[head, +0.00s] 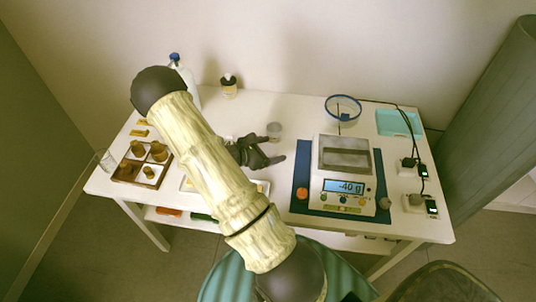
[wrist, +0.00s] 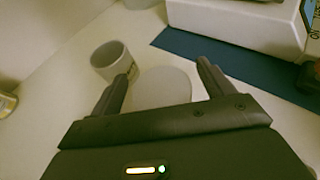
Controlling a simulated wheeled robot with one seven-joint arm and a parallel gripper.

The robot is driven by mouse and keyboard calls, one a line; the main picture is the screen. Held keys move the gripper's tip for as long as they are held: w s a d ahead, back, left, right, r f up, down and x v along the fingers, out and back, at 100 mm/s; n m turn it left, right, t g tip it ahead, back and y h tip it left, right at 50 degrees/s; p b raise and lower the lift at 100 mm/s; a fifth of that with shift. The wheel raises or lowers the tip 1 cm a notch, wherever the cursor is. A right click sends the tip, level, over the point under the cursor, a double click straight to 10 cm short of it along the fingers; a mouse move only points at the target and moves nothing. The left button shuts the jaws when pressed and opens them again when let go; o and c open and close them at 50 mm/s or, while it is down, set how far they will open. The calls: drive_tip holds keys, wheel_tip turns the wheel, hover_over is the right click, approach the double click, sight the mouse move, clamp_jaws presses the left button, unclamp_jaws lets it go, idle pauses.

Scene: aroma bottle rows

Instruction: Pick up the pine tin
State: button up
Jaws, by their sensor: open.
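A small grey, round, tin-like container (head: 274,130) stands on the white table, left of the scale. A pale cup-shaped container with a small dark marking shows in the wrist view (wrist: 113,60), just beyond my left fingertip. I cannot read a pine label on it. My gripper (head: 279,149) is open and low over the table, with its upper finger close to the grey container. In the wrist view, a pale flat disc (wrist: 162,86) shows between the open fingers (wrist: 166,72). Nothing is held. My arm hides part of the table's middle.
A scale (head: 343,190) reading -40 g stands on a blue mat (head: 301,160) right of my gripper. A wooden rack (head: 128,170) with several brown bottles is at left. A capped jar (head: 229,88), blue-rimmed bowl (head: 343,105) and teal tray (head: 397,123) stand farther back.

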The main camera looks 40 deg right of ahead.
sight(272, 147)
drive_tip(key=shift+s+d+f, duration=0.1)
drive_tip(key=shift+d+f, duration=0.1)
drive_tip(key=shift+d, duration=0.2)
drive_tip(key=c, duration=1.1)
drive_tip(key=shift+r, duration=0.15)
wheel_tip(272, 147, up, 10)
drive_tip(key=shift+f, duration=0.1)
